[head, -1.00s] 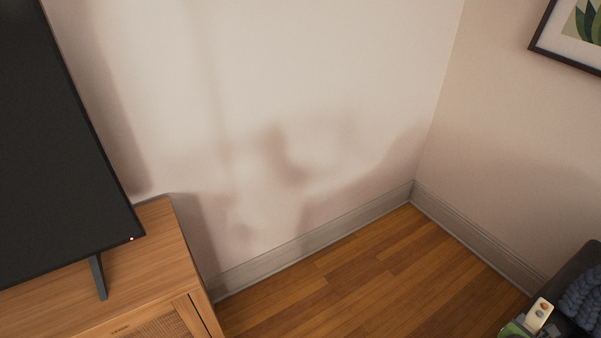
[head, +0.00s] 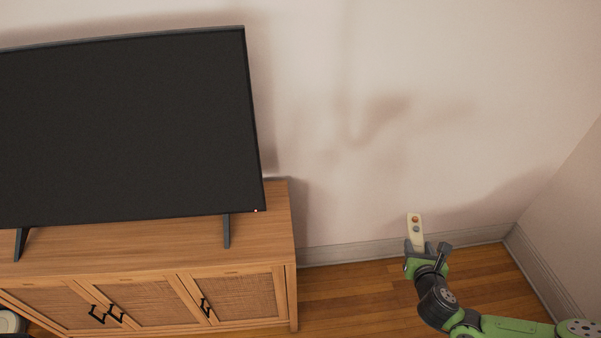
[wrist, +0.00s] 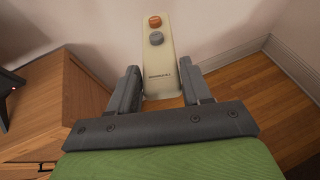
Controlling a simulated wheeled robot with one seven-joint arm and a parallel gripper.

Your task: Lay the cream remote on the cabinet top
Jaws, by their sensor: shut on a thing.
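The cream remote (head: 415,229) is held up by my gripper (head: 421,246), to the right of the cabinet and clear of it. In the wrist view the remote (wrist: 158,52) has an orange button and a grey button, and its lower end sits between the two fingers of my gripper (wrist: 164,88). The wooden cabinet (head: 160,252) stands at the left in the head view. Its top is bare in front of the television and at the right end. The cabinet (wrist: 50,105) also shows at the left of the wrist view.
A large black television (head: 130,125) stands on the cabinet top on two feet, one (head: 227,231) near the right end. The wall (head: 420,90) is behind. Open wooden floor (head: 345,290) lies right of the cabinet. A round pale object (head: 10,322) shows at the lower left edge.

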